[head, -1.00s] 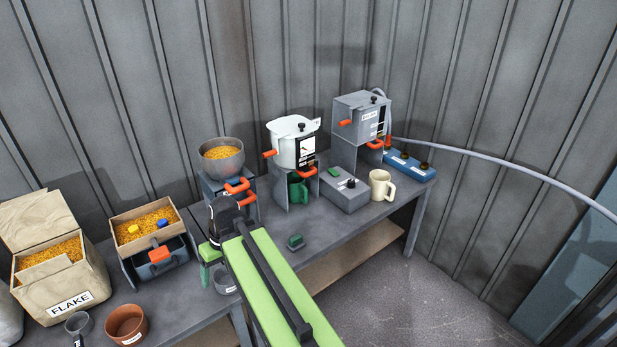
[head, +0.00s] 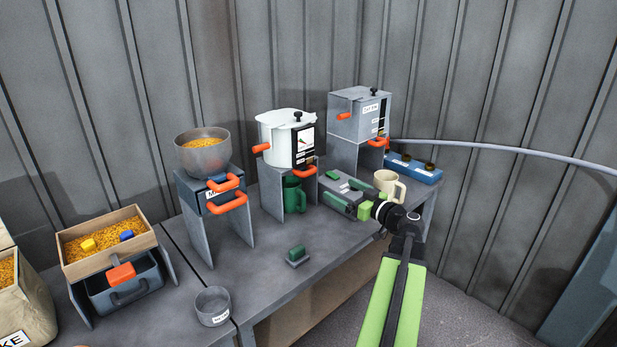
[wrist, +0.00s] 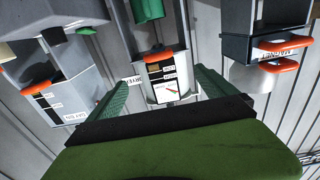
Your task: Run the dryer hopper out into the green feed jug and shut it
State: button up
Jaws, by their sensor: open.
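The white dryer hopper (head: 283,133) stands on a grey stand, with a dark front panel, an orange side handle (head: 261,148) and an orange front handle (head: 302,171) low down. Its DRYER label shows in the upside-down wrist view (wrist: 132,80). The green feed jug (head: 293,196) stands under the hopper, partly hidden by the stand; its inside cannot be seen. My gripper (head: 340,190) is open and empty, in front of and to the right of the jug, its fingers toward the hopper. In the wrist view the hopper front lies between the fingers (wrist: 160,80), beyond them.
A grey hopper (head: 358,115) stands to the right, with a cream mug (head: 390,184) and a blue block (head: 415,168) nearby. A metal bowl hopper (head: 203,155) stands left.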

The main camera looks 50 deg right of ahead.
aim_at(311, 173)
jog(key=w, duration=0.5)
jog(key=w+d, duration=0.1)
jog(key=w, duration=1)
jog(key=shift+w+d, duration=0.15)
jog(key=shift+w, duration=0.05)
